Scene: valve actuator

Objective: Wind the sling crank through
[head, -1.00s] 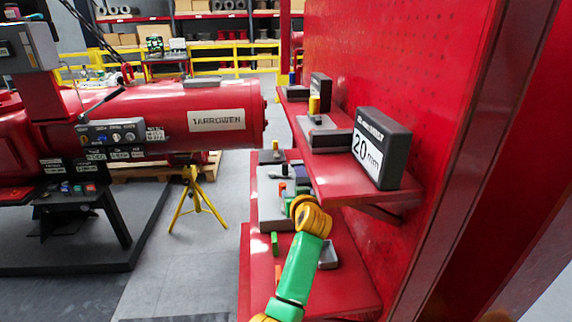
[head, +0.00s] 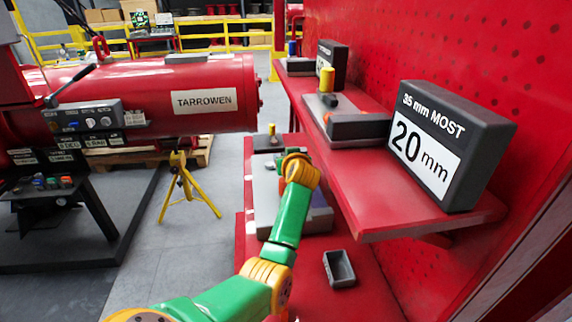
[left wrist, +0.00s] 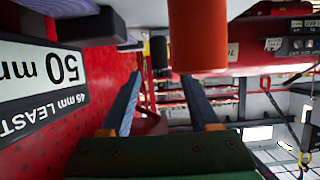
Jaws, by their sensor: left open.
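My left arm (head: 292,215), green and yellow, reaches up from the bottom in the head view toward the lower red shelf. Its gripper is hidden there behind the arm's yellow end. In the left wrist view, my left gripper (left wrist: 161,80) is open, with nothing between its fingers. An orange-red cylinder (left wrist: 197,35) hangs in front, at the top of that picture. A dark lever (head: 72,86) stands out from the red TARROWEN vessel (head: 180,100) at the left; I cannot tell whether it is the sling crank. My right gripper is not in view.
The upper red shelf (head: 390,205) holds a "20 mm" block (head: 450,145) and a grey fixture with a yellow post (head: 327,80). A small grey tray (head: 339,268) lies below. A "50 mm" sign (left wrist: 40,80) is close at left in the wrist view.

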